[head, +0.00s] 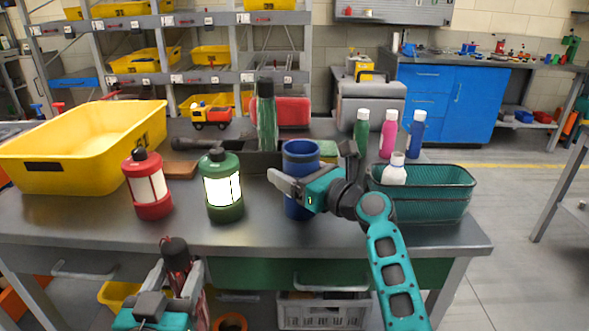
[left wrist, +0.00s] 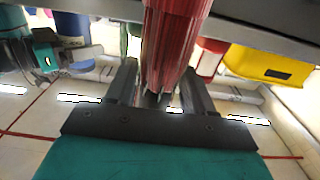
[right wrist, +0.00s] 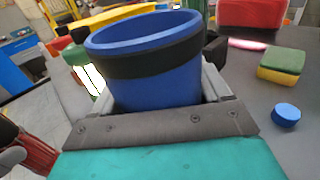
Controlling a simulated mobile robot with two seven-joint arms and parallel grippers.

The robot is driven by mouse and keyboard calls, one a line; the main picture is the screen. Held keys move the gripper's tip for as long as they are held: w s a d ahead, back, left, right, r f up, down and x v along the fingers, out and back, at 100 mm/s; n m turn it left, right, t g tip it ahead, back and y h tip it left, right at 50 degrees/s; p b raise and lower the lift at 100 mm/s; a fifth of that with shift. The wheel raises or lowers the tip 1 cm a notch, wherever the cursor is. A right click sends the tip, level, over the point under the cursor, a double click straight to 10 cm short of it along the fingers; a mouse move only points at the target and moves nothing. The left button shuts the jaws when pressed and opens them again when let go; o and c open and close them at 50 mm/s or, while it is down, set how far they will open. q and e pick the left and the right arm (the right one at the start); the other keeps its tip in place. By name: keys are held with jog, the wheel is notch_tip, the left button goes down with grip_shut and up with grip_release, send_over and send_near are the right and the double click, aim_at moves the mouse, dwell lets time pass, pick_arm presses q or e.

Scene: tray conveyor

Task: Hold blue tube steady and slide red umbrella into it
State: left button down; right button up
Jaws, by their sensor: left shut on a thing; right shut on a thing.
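The blue tube (head: 299,211) stands upright on the grey table with its open end up and a dark band below the rim. My right gripper (head: 312,180) is shut around its upper part; the right wrist view shows the tube (right wrist: 155,85) between the fingers. The red umbrella (left wrist: 175,45) is in my left gripper (left wrist: 160,88), which is shut on it. In the head view my left gripper (head: 180,278) is low in front of the table's front edge, with the umbrella's dark end (head: 175,250) pointing up. The umbrella is apart from the tube.
A red lantern (head: 148,187) and a lit green lantern (head: 223,191) stand left of the tube. A yellow bin (head: 85,150) is at left, a green basket (head: 440,195) at right. A green umbrella (head: 267,120) stands behind. Several bottles are at back right.

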jog(key=shift+f, duration=0.1)
jog(key=shift+f, duration=0.3)
jog(key=o, duration=0.9)
jog(key=shift+r, duration=0.1)
jog(key=c, duration=0.9)
